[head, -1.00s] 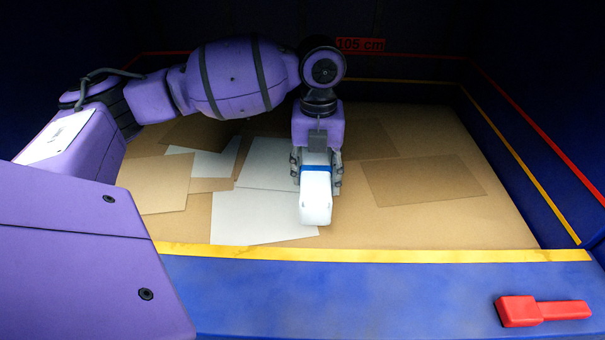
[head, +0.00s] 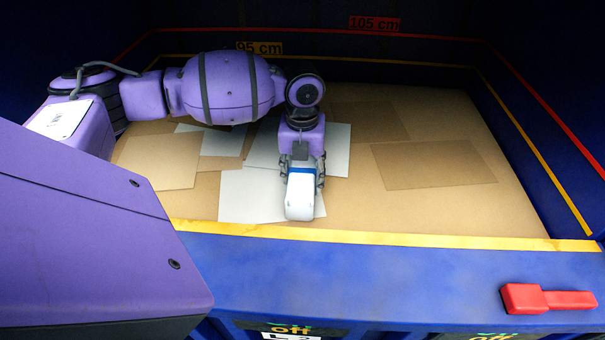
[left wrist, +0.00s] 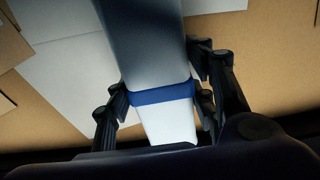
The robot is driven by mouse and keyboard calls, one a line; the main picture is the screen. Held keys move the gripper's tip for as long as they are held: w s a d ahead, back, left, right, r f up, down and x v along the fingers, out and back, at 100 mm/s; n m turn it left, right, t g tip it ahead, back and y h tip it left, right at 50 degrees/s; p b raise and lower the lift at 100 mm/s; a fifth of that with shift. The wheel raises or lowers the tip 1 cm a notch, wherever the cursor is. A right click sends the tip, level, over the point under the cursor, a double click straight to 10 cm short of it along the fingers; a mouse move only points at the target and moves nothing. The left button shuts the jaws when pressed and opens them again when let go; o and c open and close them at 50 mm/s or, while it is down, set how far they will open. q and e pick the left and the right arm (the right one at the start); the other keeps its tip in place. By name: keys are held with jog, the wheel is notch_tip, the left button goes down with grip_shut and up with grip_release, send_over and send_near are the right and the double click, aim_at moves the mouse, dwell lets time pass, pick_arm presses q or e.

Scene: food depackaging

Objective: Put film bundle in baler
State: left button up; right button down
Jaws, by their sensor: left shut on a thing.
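The film bundle (head: 300,202) is a whitish, rounded roll with a blue band around it. My left gripper (head: 302,176) is shut on it and holds it inside the baler (head: 400,239), a dark blue bin with a yellow front edge. In the left wrist view the film bundle (left wrist: 150,60) runs between the two fingers, with the blue band near the fingertips (left wrist: 160,95). The bundle is over the sheets on the baler floor; I cannot tell whether it touches them. My right gripper is not in view.
Brown and white flat sheets (head: 160,162) lie on the baler's tan floor. The right part of the floor (head: 440,205) is open. Yellow and red lines run along the walls, marked 95 cm (head: 259,47) and 105 cm (head: 374,23). A red handle (head: 548,299) sits on the blue front ledge.

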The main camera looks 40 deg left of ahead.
aim_at(302, 170)
pick_arm(q)
jog(key=o, duration=1.2)
jog(key=shift+f, duration=0.15)
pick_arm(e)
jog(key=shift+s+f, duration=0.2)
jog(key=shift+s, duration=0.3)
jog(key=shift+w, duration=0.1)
pick_arm(q)
jog(key=shift+r, duration=0.25)
notch_tip(302, 170, up, 11)
jog(key=shift+f, duration=0.15)
jog(key=shift+r, duration=0.55)
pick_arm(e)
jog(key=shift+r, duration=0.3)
